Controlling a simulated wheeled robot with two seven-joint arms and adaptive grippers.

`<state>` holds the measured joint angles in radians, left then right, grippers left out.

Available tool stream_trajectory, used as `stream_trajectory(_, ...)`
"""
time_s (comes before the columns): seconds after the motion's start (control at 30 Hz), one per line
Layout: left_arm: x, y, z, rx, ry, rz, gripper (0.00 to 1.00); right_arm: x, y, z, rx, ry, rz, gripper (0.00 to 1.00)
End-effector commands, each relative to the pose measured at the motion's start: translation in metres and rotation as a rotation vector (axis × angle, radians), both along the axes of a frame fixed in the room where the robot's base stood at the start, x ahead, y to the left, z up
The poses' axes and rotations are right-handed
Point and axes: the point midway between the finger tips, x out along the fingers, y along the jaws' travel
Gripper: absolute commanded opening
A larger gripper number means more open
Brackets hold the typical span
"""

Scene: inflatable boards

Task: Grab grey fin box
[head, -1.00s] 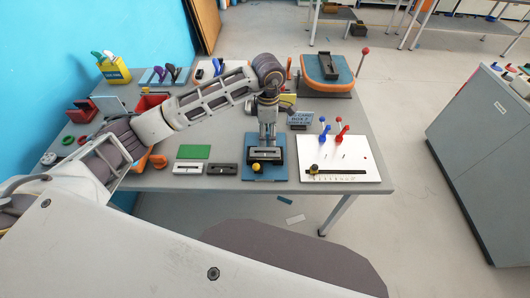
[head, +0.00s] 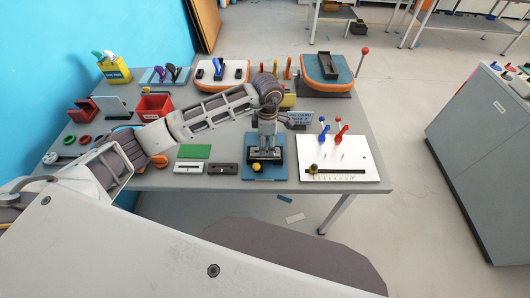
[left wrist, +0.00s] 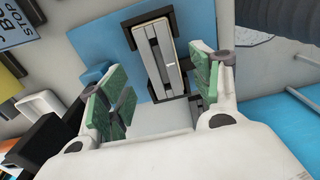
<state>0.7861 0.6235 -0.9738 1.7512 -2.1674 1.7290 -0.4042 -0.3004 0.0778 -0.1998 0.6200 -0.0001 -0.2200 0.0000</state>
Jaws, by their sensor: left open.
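A grey slotted box (left wrist: 165,62) sits in black end holders on a blue plate (left wrist: 205,20). In the head view the blue plate (head: 263,177) lies at the table's front middle, and the box is partly hidden by my gripper. My left gripper (head: 265,145) points down over this box. In the left wrist view my left gripper (left wrist: 158,88) is open, its green pads apart, with the box seen beyond the gap between them. I cannot tell whether the pads touch it. A dark grey slotted box (head: 222,169) lies left of the plate. My right gripper is out of view.
A white slotted box (head: 188,167) and a green block (head: 194,151) lie left of the plate. A white board (head: 340,155) with red and blue handles stands close on the right. A red bin (head: 153,106) and a blue sign (head: 299,118) stand behind.

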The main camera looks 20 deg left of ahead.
Motion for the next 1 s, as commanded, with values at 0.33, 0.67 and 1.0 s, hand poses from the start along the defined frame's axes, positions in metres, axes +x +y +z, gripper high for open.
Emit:
stream_trajectory(0.33,-0.001,0.004,-0.031,0.001,0.004,0.001,0.64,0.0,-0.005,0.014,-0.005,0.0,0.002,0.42)
stream_trajectory(0.67,0.0,0.004,-0.046,0.001,0.001,0.0,0.64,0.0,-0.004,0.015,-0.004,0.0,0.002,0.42)
stream_trajectory(1.0,0.0,0.004,-0.046,0.001,0.001,0.0,0.64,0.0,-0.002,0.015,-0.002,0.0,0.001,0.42)
